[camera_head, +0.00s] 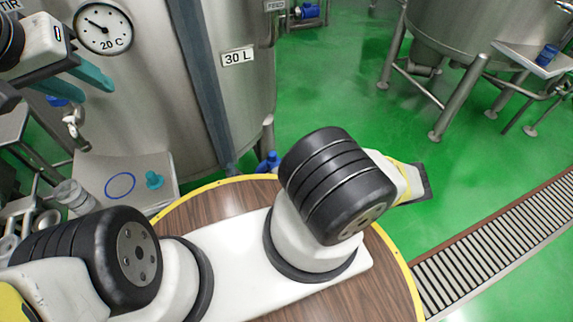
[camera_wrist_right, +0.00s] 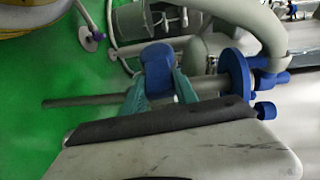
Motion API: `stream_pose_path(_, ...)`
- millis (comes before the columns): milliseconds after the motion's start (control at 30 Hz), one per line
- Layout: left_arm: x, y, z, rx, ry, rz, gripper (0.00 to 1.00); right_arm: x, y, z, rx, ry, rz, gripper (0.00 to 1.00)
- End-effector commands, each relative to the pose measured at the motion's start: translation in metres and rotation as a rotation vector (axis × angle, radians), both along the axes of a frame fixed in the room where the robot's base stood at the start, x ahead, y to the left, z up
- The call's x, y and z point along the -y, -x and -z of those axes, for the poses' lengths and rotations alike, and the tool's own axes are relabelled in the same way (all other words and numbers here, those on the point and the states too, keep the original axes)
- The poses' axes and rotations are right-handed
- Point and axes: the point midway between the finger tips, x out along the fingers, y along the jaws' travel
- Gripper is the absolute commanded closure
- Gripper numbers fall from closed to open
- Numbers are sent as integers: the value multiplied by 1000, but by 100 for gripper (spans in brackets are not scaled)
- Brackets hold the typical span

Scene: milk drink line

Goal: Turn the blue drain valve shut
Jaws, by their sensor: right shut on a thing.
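In the right wrist view, the blue drain valve's blocky handle (camera_wrist_right: 157,69) sits between the teal fingers of my right gripper (camera_wrist_right: 160,84). The fingers touch its sides and are shut on it. A grey rod or pipe runs behind the fingers, and a round blue flange (camera_wrist_right: 236,72) stands to the right on the pale pipe. How far the valve is turned cannot be told. My left gripper (camera_head: 98,93) is at the upper left of the head view, teal fingers apart and empty, in front of the steel tank (camera_head: 160,110).
A steel shelf (camera_head: 105,175) with a blue ring and a teal knob (camera_head: 153,180) is at the left. Green floor and a drain grate (camera_head: 500,240) lie to the right. Another tank (camera_head: 480,30) stands behind.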

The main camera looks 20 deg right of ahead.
Motion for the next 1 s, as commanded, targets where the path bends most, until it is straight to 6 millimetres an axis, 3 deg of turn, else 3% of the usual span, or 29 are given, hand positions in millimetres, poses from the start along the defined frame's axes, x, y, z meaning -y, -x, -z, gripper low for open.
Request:
stream_pose_path(467, 0, 0, 0, 0, 0, 0, 64, -1, 3, 2, -1, -12, -4, 100)
stream_pose_path(500, 0, 0, 0, 0, 0, 0, 64, -1, 3, 2, -1, -12, -4, 62)
stream_pose_path(600, 0, 0, 0, 0, 0, 0, 64, -1, 3, 1, -1, -12, -3, 44)
stream_pose_path(1000, 0, 0, 0, 0, 0, 0, 64, 7, 5, 1, -2, -10, -1, 44)
